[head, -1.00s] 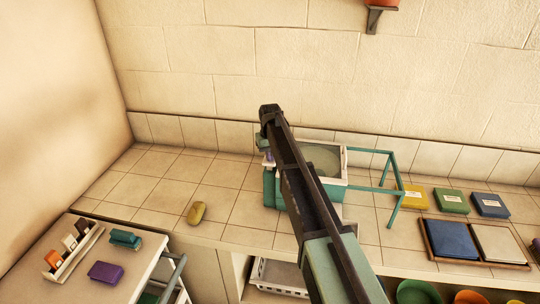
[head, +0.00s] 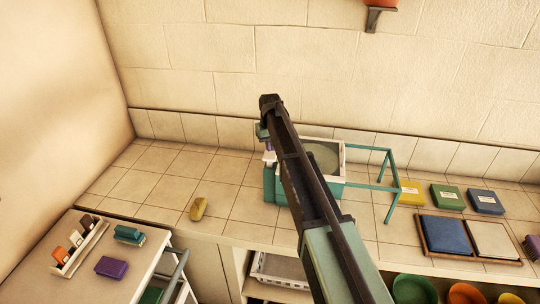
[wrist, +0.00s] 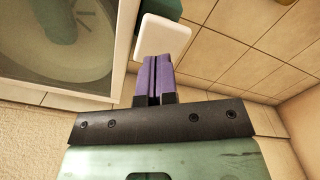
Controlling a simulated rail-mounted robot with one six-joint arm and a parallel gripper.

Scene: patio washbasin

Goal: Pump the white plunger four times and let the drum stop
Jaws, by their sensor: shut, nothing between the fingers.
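The washer unit has a teal body (head: 268,186), a white top and a round grey-green drum (head: 325,157). The drum (wrist: 60,35) fills the upper left of the wrist view inside its pale frame. The white plunger (wrist: 163,38) is a square pad with rounded corners beside that frame. It shows only as a small white patch in the head view (head: 269,157). My gripper (wrist: 154,62) has purple fingers, shut together and empty, with their tips over the plunger's near edge in the picture. I cannot tell whether they touch it. My arm hides part of the unit.
A yellow-green soap (head: 199,208) lies on the tiled counter to the left. A teal rack (head: 389,180) stands right of the drum, then several coloured boxes (head: 446,197) and a two-panel tray (head: 430,252). The wall is close behind.

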